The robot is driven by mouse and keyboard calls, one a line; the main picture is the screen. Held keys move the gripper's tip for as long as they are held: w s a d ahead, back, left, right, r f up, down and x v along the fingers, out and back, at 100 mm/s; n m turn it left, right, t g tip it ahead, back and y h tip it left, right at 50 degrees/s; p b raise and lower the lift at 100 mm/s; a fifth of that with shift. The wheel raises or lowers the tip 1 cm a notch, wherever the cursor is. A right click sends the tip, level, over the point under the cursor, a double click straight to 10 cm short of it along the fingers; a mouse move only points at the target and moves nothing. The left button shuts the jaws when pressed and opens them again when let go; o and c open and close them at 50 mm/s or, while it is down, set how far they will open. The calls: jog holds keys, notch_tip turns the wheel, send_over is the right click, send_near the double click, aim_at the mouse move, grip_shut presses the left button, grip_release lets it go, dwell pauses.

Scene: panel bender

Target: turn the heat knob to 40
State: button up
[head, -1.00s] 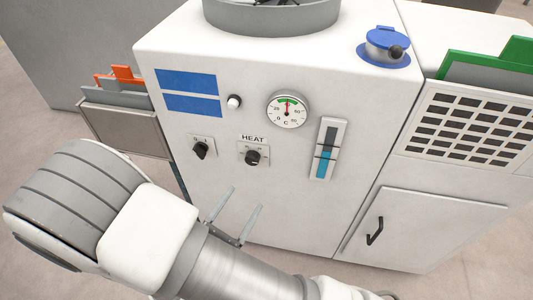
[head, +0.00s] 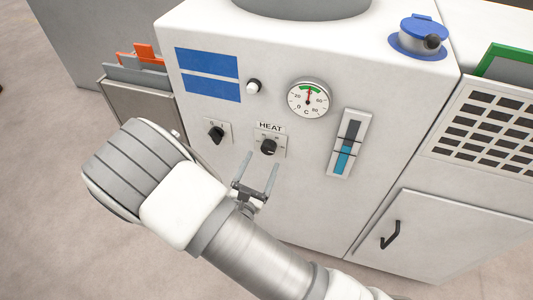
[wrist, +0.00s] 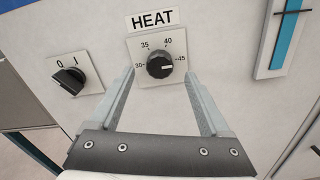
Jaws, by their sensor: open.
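The heat knob (head: 268,147) is a round black knob on a small plate under the HEAT label (head: 271,127), on the front of the white machine. In the wrist view the heat knob (wrist: 160,65) has a dial marked 30, 35, 40 and 45. Its white pointer line faces right, close to the 45 mark. My gripper (head: 261,160) is open and empty. In the wrist view my gripper (wrist: 159,74) has its two fingers spread below the knob, tips near its left and right sides. I cannot tell whether they touch the panel.
A black 0/1 switch (wrist: 69,81) sits left of the heat knob. A white button (head: 254,86) and a round gauge (head: 308,98) sit above. A blue level indicator (head: 347,143) is to the right. A door handle (head: 390,235) sticks out lower right.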

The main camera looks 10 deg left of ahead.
aim_at(267, 150)
jog(key=w, duration=0.5)
jog(key=shift+d+b, duration=0.2)
jog(key=shift+b, duration=0.1)
grip_shut()
